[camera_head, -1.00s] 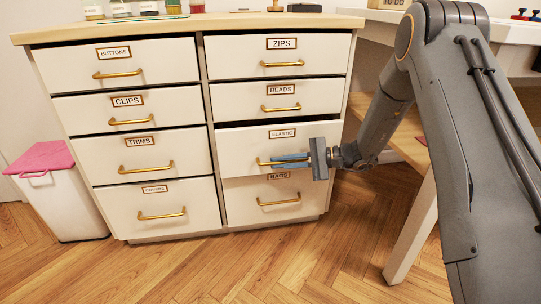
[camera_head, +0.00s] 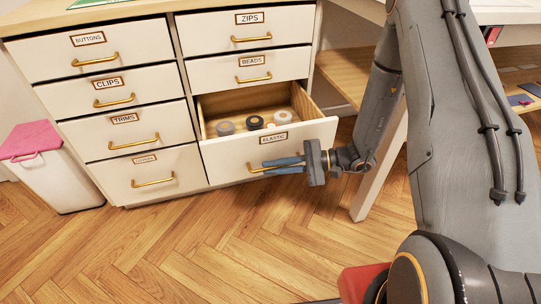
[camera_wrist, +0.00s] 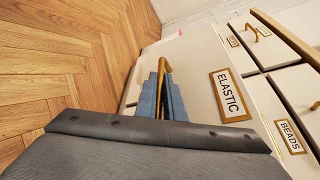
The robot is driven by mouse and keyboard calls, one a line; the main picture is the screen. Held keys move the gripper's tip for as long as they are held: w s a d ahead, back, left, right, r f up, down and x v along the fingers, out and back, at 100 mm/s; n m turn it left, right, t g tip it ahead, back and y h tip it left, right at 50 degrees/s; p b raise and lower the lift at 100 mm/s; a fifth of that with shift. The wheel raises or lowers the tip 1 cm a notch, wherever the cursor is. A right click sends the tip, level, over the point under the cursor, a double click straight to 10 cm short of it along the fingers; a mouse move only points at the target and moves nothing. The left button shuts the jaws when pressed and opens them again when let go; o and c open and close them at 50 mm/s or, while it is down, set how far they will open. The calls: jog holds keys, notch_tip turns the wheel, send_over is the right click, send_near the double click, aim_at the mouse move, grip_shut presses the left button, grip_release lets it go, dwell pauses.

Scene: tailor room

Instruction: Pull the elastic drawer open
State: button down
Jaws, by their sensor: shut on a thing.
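The elastic drawer (camera_head: 230,152) is in the right column of the white cabinet, below the beads drawer. It stands well open, and several rolls (camera_head: 254,122) show inside it. Its label also shows in the wrist view (camera_wrist: 230,95). Its brass handle (camera_head: 256,168) is on the drawer front, and in the wrist view the handle (camera_wrist: 164,66) runs between my blue fingers. My gripper (camera_head: 284,163) is shut on this handle; the fingers also show in the wrist view (camera_wrist: 160,92). Part of the handle is hidden by the fingers.
The beads drawer (camera_head: 270,68), zips drawer (camera_head: 275,22) and trims drawer (camera_head: 105,138) are shut. The bags drawer is hidden behind the elastic drawer. A white bin with a pink lid (camera_head: 30,140) stands at left. A table leg (camera_head: 378,185) is at right. The wooden floor (camera_head: 190,245) in front is clear.

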jog(key=shift+s, duration=0.3)
jog(key=c, duration=2.2)
grip_release()
jog(key=shift+o, duration=0.2)
jog(key=shift+d, duration=0.15)
jog(key=p+v, duration=0.1)
jog(key=v, duration=0.6)
jog(key=shift+d, duration=0.3)
jog(key=shift+r, duration=0.1)
